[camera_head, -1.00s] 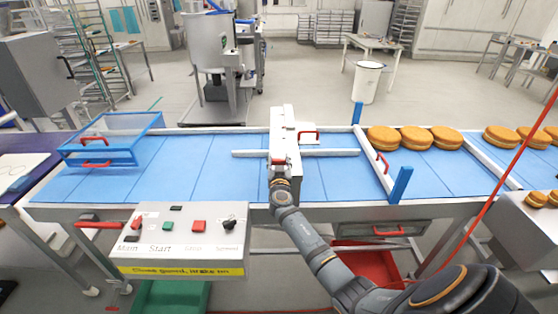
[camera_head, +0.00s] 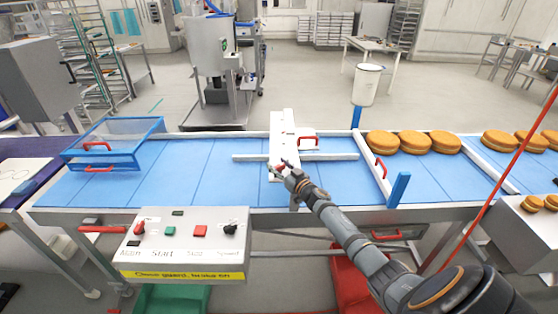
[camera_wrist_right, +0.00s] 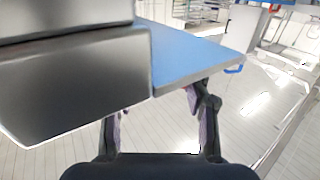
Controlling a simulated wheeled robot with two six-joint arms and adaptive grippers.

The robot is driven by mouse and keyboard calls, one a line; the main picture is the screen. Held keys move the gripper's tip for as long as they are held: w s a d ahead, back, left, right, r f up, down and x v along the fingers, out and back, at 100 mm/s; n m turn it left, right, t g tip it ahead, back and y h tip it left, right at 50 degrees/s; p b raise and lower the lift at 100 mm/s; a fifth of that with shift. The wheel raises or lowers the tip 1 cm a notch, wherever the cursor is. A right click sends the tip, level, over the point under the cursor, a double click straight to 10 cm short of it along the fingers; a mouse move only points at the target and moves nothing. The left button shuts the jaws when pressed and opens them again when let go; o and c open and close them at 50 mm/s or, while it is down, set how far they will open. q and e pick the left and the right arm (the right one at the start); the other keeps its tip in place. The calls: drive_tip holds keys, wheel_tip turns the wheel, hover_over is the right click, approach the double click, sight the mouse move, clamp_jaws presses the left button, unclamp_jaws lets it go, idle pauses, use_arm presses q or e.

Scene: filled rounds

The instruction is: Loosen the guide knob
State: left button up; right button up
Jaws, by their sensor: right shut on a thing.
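The guide is a white upright block (camera_head: 283,124) with a thin pale rail (camera_head: 335,155) across the blue conveyor belt (camera_head: 220,184). A red knob (camera_head: 279,168) sits at the near end of the block, mostly covered by my right gripper (camera_head: 284,165). My right gripper is shut on this knob, and its arm reaches in from the lower right. In the right wrist view the fingers (camera_wrist_right: 158,105) stand apart in front of a grey metal edge, and the knob cannot be made out clearly. My left gripper is not in view.
A control box (camera_head: 183,240) with buttons stands at the front left. A clear guard with a blue frame (camera_head: 113,155) is on the belt's left. Several filled rounds (camera_head: 414,142) lie on the right, behind a white bar (camera_head: 372,160). The belt left of the guide is clear.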

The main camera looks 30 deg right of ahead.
drive_tip(key=shift+r+n+y+p, duration=0.35)
drive_tip(key=shift+n+y+p, duration=0.15)
drive_tip(key=shift+y, duration=0.3)
drive_tip(key=shift+d+f+n+y, duration=0.1)
drive_tip(key=shift+f+n+y, duration=0.15)
drive_tip(key=shift+n+y, duration=0.25)
drive_tip(key=shift+f+n+g+y+b, duration=0.15)
drive_tip(key=shift+n+g+y+b, duration=0.2)
drive_tip(key=shift+y, duration=0.35)
drive_tip(key=n+y+b, duration=0.1)
drive_tip(key=y+b, duration=0.1)
drive_tip(key=shift+f+n+g+b, duration=0.15)
drive_tip(key=shift+n+g+b, duration=0.15)
drive_tip(key=shift+n+g, duration=0.05)
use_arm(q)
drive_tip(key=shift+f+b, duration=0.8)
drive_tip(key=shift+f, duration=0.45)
use_arm(e)
drive_tip(key=shift+n+g+y, duration=0.4)
drive_tip(key=shift+n+y, duration=0.1)
drive_tip(key=shift+y, duration=0.6)
drive_tip(key=shift+r, duration=0.2)
drive_tip(key=o, duration=1.2)
